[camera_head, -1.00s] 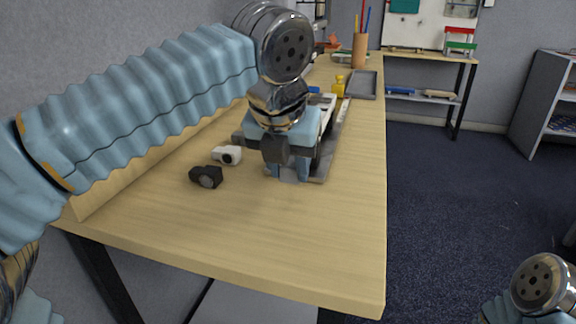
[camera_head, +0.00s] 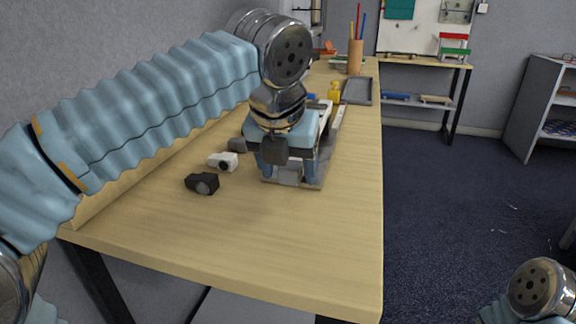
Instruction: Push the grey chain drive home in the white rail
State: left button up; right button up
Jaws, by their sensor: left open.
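My left gripper (camera_head: 289,174) hangs fingers-down over the near end of a grey base plate (camera_head: 326,160), its two blue fingers apart. A grey block (camera_head: 288,173) shows between the fingers; I cannot tell whether they touch it, or for certain that it is the chain drive. White rail parts (camera_head: 326,107) show behind the gripper, which hides most of the assembly. How the chain drive sits in the rail is hidden. My right gripper is out of view; only a joint of that arm shows at the lower right.
A white part (camera_head: 223,162), a black part (camera_head: 202,183) and a dark grey part (camera_head: 237,145) lie left of the gripper. A yellow figure (camera_head: 334,90), a grey tray (camera_head: 357,91) and a pencil cup (camera_head: 355,57) stand farther back. The table's (camera_head: 250,235) near end is clear.

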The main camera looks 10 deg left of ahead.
pick_arm(q)
jog(key=v, duration=1.3)
jog(key=shift+r, duration=0.35)
jog(key=shift+s, duration=0.1)
